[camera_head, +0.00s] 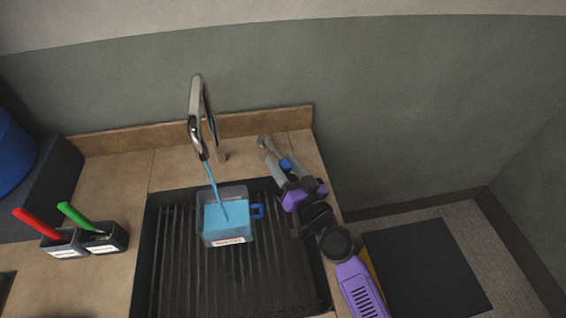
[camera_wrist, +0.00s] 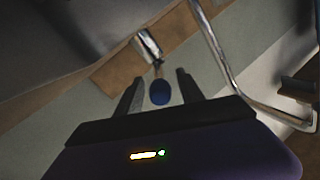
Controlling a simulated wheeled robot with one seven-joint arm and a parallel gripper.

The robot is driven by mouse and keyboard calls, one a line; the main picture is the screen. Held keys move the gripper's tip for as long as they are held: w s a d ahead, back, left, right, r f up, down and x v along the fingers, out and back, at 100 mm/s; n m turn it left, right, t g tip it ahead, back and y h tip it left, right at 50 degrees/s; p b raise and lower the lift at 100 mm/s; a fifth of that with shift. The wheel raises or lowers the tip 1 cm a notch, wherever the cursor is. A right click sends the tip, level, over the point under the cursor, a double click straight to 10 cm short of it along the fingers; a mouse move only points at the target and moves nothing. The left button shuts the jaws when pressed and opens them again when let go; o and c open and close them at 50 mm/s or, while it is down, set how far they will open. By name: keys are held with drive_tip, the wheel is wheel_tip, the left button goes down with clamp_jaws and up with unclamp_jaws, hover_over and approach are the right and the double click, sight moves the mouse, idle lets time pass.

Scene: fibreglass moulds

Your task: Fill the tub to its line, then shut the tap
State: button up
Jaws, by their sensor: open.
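The clear tub (camera_head: 246,233) stands on the black grate, with a blue handle on its right and a label with red text on its front. Blue liquid fills much of it; I cannot make out the line against the level. The chrome tap spout (camera_head: 197,115) runs a blue stream into the tub. A blue knob (camera_head: 286,163) sits by a metal fitting (camera_head: 265,142) right of the spout. My gripper (camera_head: 284,161) is open, with its fingers either side of the knob. The wrist view shows the blue knob (camera_wrist: 160,93) between the open fingers of my gripper (camera_wrist: 158,82); contact is unclear.
The black ribbed grate (camera_head: 175,275) is set in the tan counter (camera_head: 112,185). Two small holders (camera_head: 64,245) with red and green handled tools stand at left. A blue rounded thing (camera_head: 12,150) is at the far left. A dark mat (camera_head: 425,270) lies on the floor right.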

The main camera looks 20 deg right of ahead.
drive_tip(key=s, duration=0.2)
drive_tip(key=s+b, duration=0.1)
drive_tip(key=s, duration=0.1)
drive_tip(key=s+d, duration=0.1)
drive_tip(key=s, duration=0.1)
drive_tip(key=shift+s+f+b, duration=0.15)
drive_tip(key=shift+s+b, duration=0.15)
drive_tip(key=shift+b, duration=0.05)
drive_tip(key=shift+s+d, duration=0.15)
drive_tip(key=shift+s, duration=0.4)
